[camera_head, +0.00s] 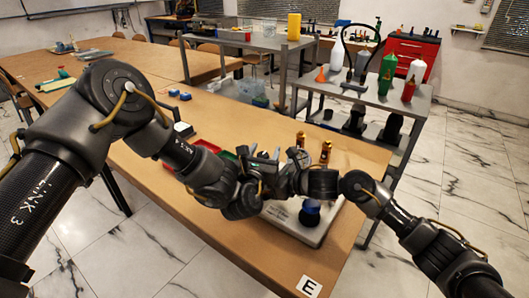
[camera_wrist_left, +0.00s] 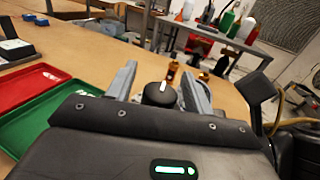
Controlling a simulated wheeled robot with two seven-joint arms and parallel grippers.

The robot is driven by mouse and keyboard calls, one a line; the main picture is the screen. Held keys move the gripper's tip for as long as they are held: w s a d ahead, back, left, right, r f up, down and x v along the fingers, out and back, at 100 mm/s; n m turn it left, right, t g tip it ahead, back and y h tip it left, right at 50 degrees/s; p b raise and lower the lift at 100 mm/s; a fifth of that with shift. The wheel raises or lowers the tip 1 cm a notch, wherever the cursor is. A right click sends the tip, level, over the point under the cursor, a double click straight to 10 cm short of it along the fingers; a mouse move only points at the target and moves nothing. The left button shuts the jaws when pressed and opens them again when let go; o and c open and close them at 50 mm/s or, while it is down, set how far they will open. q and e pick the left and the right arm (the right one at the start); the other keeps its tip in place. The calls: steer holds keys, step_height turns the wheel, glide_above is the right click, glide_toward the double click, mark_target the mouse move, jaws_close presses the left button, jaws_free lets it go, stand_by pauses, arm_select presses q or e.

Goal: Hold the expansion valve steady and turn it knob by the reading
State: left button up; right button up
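A black round knob with a white pointer line (camera_wrist_left: 159,94) shows in the left wrist view, on a pale metal body that is mostly hidden. My left gripper (camera_wrist_left: 158,84) is open, with one grey finger on each side of the knob; I cannot tell whether they touch it. In the head view my left gripper (camera_head: 263,157) is above the table's middle. My right arm (camera_head: 365,188) reaches in from the right to the same spot; its fingers are hidden among dark parts. The valve body and any gauge reading are hidden by the arms.
A pale base plate (camera_head: 328,228) carries a dark blue round part (camera_head: 310,212). Two brass parts (camera_head: 325,150) stand behind the arms. A red tray (camera_wrist_left: 30,86) and green tray (camera_wrist_left: 38,122) lie to the left. A bottle shelf (camera_head: 375,98) stands behind.

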arm_select(q)
steer(key=v, duration=1.2)
arm_select(e)
steer(key=o, duration=1.2)
